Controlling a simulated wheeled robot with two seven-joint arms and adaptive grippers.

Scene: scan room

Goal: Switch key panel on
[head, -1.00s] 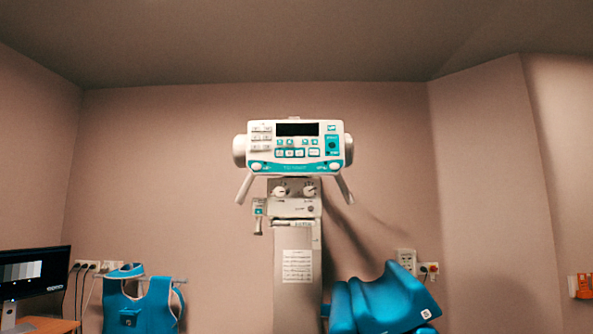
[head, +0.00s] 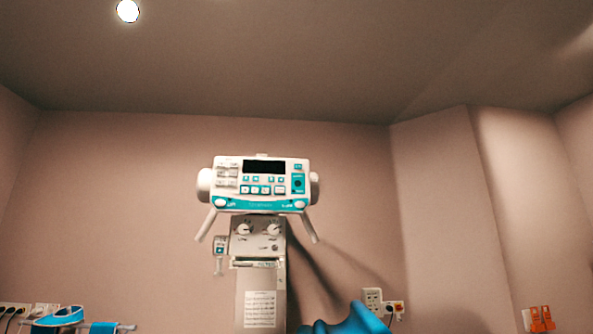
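The key panel (head: 262,188) is the white and teal front of a control head on top of a tall white column (head: 259,300). It has a dark display (head: 263,167), rows of small white and teal keys below it, a block of white keys at the left and a teal section with a dark round knob (head: 298,183) at the right. The display looks blank. Two round knobs (head: 259,229) sit on the column's box below the panel. Neither of my grippers is in the head view.
A blue padded item (head: 350,320) shows at the bottom, right of the column. A blue vest (head: 68,318) hangs at the lower left. Wall sockets (head: 374,299) and an orange holder (head: 540,318) are on the right. The floor is out of view.

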